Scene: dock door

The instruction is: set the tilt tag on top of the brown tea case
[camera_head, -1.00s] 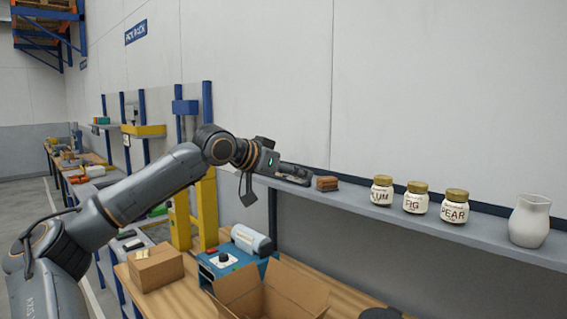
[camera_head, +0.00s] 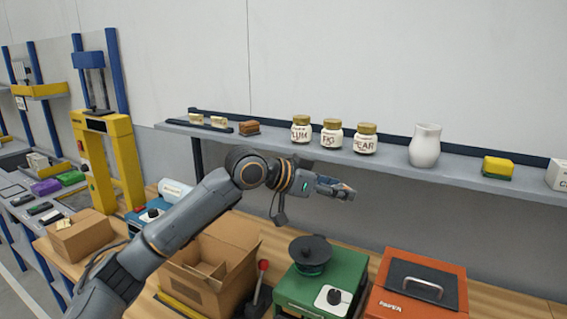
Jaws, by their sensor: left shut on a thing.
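My left gripper (camera_head: 338,188) is shut on a small pale thing, mostly hidden by the fingers; it appears to be the tilt tag. The gripper is in front of the wall shelf and below its jars, above the bench and touching neither. Two small pale tags (camera_head: 207,121) stand in a dark rack at the shelf's left end. A small brown block (camera_head: 249,128) sits on the shelf beside the rack. I cannot pick out the brown tea case for sure. My right gripper is not in view.
The shelf (camera_head: 460,169) holds three labelled jars (camera_head: 331,134), a white jug (camera_head: 425,147) and a yellow-green sponge (camera_head: 497,167). Below are an open carton (camera_head: 205,285), a green machine (camera_head: 318,285) with a black reel, and an orange box (camera_head: 418,290). A smaller carton (camera_head: 80,240) stands left.

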